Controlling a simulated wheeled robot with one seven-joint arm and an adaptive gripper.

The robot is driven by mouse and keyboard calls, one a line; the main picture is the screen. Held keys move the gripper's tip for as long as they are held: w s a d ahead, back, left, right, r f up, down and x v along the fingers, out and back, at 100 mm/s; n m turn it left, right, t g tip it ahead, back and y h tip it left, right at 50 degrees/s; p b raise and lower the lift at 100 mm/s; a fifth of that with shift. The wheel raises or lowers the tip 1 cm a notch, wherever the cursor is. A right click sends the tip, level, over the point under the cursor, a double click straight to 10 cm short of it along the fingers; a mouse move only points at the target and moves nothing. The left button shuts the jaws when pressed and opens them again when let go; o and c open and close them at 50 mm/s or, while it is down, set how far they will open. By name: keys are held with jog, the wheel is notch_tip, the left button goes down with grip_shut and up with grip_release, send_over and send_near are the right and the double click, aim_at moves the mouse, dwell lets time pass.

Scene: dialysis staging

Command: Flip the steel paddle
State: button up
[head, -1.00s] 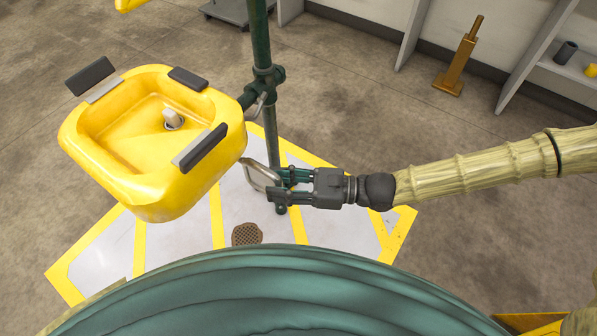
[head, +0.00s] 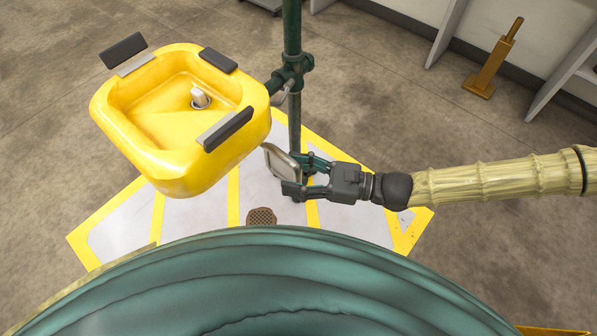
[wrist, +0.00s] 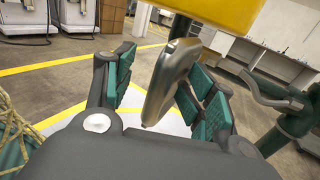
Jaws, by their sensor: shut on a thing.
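The steel paddle (head: 281,163) is a flat, rounded grey metal plate just right of and below the yellow basin (head: 185,120). My gripper (head: 303,176) is shut on it, with the paddle's plate reaching out past the fingertips. In the wrist view the paddle (wrist: 168,82) stands tilted between the green finger pads, close against the right one. The paddle's mounting end is hidden by the gripper and basin.
A green upright post (head: 292,45) with a clamp carries the basin and stands close behind my gripper. Dark pads rise from the basin's rim. A round floor drain (head: 261,216) lies below. An ochre stand (head: 493,65) is far right.

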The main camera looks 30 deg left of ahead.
jog(key=shift+s+d+r, duration=0.1)
jog(key=shift+s+d, duration=0.05)
jog(key=shift+s, duration=0.1)
dwell(0.3)
jog(key=v, duration=1.2)
jog(key=shift+w, duration=0.25)
